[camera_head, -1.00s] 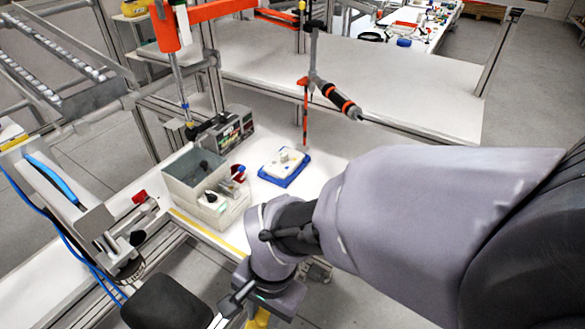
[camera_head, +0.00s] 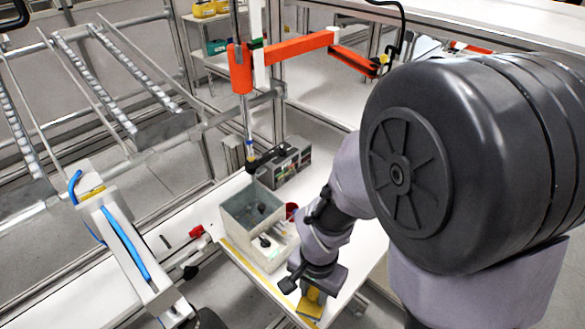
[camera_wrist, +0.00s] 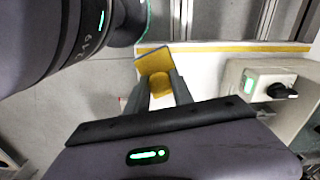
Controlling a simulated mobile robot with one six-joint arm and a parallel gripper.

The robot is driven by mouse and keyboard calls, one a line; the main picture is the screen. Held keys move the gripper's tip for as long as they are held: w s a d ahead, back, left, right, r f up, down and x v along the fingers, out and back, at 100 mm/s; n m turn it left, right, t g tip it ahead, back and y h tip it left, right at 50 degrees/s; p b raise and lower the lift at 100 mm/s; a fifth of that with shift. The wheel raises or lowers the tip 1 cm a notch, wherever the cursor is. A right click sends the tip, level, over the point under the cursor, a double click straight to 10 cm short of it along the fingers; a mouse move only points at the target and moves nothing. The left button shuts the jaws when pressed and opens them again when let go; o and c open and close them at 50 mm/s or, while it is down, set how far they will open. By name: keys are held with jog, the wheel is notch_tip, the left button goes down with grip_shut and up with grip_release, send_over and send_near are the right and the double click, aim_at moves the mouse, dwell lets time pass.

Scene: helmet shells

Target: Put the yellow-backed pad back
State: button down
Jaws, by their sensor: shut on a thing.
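The yellow-backed pad (camera_wrist: 152,62) is between the fingers of my gripper (camera_wrist: 162,86) in the wrist view. Its yellow back faces the camera, and its other face is hidden. In the head view the pad (camera_head: 311,304) shows as a yellow patch below my gripper (camera_head: 316,288), by the front edge of the white table (camera_head: 335,312). My gripper is shut on the pad. I cannot tell whether the pad touches the table.
A grey open bin (camera_head: 229,212) stands left of my gripper, with a smaller grey box (camera_head: 284,250) in front. This box (camera_wrist: 239,78) also shows at right in the wrist view, with a black knob (camera_wrist: 283,90). A yellow strip (camera_head: 243,264) runs along the table's front edge.

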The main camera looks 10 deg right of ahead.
jog(key=w+d, duration=0.1)
jog(key=w, duration=0.1)
jog(key=w+d+f, duration=0.1)
jog(key=w, duration=0.2)
jog(key=w+d+b, duration=0.1)
jog(key=w, duration=0.1)
jog(key=shift+w+f, duration=0.15)
jog(key=shift+f, duration=0.05)
notch_tip(320, 180, down, 4)
jog(key=shift+r+b, duration=0.15)
jog(key=shift+b, duration=1.05)
jog(key=shift+r, duration=0.2)
jog(key=shift+f, duration=0.1)
jog(key=c, duration=1.1)
grip_release()
